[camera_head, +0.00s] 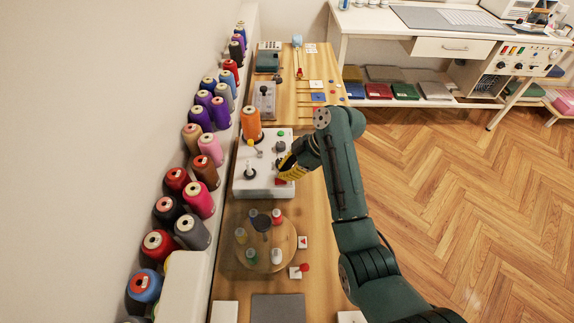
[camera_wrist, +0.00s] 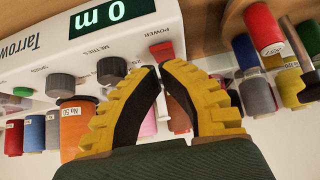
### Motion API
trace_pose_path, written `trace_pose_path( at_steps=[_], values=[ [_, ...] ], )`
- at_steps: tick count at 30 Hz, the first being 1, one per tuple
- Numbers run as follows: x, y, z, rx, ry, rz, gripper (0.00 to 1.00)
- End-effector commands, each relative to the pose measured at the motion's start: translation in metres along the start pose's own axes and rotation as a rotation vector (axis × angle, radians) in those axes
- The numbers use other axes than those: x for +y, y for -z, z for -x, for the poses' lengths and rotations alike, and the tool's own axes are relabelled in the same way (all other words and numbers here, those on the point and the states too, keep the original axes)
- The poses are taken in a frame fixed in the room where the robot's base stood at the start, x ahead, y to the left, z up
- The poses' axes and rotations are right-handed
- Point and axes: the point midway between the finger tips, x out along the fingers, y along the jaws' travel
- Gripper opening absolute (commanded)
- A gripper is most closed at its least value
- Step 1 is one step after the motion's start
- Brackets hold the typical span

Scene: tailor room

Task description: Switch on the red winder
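The winder is a white box-shaped machine (camera_head: 247,186) on the wooden bench in the head view, with an orange thread cone at its back. Its white front panel (camera_wrist: 25,70) fills the upper left of the wrist view, with a green "0 m" display, dark knobs and lettering. A red switch (camera_wrist: 162,51) sits under the word POWER at the panel's right end. In the head view my gripper (camera_head: 280,172) is at the winder's right side.
A round wooden stand (camera_head: 287,250) with several small spools is nearer on the bench. A grey device (camera_head: 263,100) with a knob stands beyond the winder. Thread cones (camera_head: 198,200) line the wall on the left. Open floor (camera_head: 470,200) lies to the right.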

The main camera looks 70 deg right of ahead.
Motion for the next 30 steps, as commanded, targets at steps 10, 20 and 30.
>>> trace_pose_path(
  at_steps=[10,20,30],
  values=[
    [0.0,-0.003,-0.003,0.0,0.0,0.0,0.0],
    [0.0,-0.012,-0.008,0.135,0.001,0.001,0.0],
    [0.0,-0.004,-0.01,0.134,0.002,0.002,0.0]
  ],
)
